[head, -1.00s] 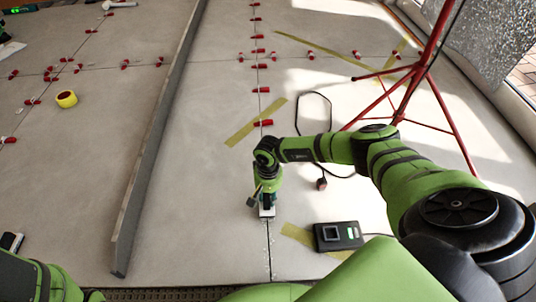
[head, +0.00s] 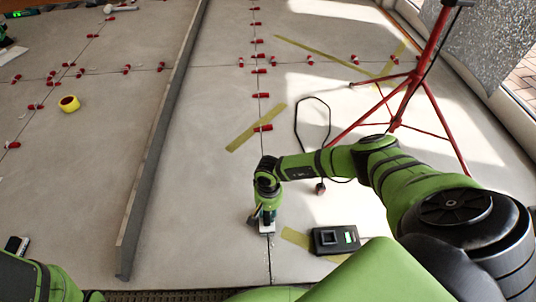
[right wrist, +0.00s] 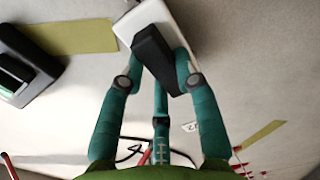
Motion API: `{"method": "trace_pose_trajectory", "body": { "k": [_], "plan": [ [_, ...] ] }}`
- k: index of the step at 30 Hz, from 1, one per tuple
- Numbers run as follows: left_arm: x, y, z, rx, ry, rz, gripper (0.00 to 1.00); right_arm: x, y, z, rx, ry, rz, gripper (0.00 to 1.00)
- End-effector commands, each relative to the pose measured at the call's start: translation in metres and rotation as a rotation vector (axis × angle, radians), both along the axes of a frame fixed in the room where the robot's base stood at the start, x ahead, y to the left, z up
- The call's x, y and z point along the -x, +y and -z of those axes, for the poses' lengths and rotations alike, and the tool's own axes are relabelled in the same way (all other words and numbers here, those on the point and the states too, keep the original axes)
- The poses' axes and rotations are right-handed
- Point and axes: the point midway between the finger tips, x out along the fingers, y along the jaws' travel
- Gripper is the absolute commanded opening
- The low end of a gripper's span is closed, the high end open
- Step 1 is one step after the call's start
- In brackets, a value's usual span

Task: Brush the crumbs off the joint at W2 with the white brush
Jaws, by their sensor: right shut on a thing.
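My right gripper (head: 266,216) is shut on the white brush (head: 267,228), low over the floor joint (head: 270,262) between two tiles. In the right wrist view the fingers (right wrist: 158,75) hold the brush's dark handle (right wrist: 152,50), with its white block (right wrist: 151,18) beyond. I cannot tell whether the bristles touch the tile. Specks of crumbs are hardly discernible along the joint near the brush, and the brush and gripper cover part of it. A small white label (right wrist: 190,127) lies by the joint in the right wrist view. My left gripper is not in view.
A dark device (head: 335,240) lies right of the brush, near yellow tape. A cable (head: 328,115) and a red tripod (head: 432,100) stand beyond my right arm. A long grey straightedge (head: 155,150) lies to the left. Red clips (head: 263,128) line the joints. Bare tile lies left of the brush.

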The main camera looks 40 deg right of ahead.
Motion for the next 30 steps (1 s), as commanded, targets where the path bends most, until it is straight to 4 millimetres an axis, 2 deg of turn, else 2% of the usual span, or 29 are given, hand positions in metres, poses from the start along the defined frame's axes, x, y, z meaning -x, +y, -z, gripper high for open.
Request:
{"method": "trace_pose_trajectory", "body": {
  "k": [30],
  "plan": [
    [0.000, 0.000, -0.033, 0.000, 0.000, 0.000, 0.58, 0.038, 0.021, -0.002, -0.001, 0.007, -0.002, 0.00]
  ]
}}
